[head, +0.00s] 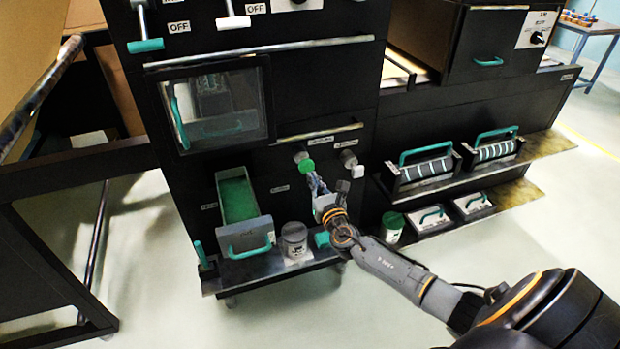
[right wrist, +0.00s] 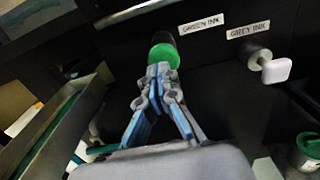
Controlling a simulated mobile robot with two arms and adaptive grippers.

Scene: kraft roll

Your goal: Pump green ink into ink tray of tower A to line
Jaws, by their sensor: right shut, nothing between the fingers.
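The green ink pump has a round green knob (head: 306,166) on the black tower front; it also shows in the right wrist view (right wrist: 163,54) beside a "GREEN INK" label. My right gripper (head: 313,181) is shut and empty, its fingertips (right wrist: 160,70) right at the knob's front. I cannot tell whether they touch it. The ink tray (head: 248,237) is pulled out to the left of the pump, with green ink (head: 237,200) along its bottom. The fill line cannot be made out. The tray's side wall (right wrist: 55,125) shows in the right wrist view. My left gripper is not in view.
The grey ink pump with a white knob (head: 357,172) is just right of the green one. A grey lidded can (head: 294,240) stands on the ledge below. A green-lidded can (head: 392,225) and shelves with roller units (head: 426,170) are to the right.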

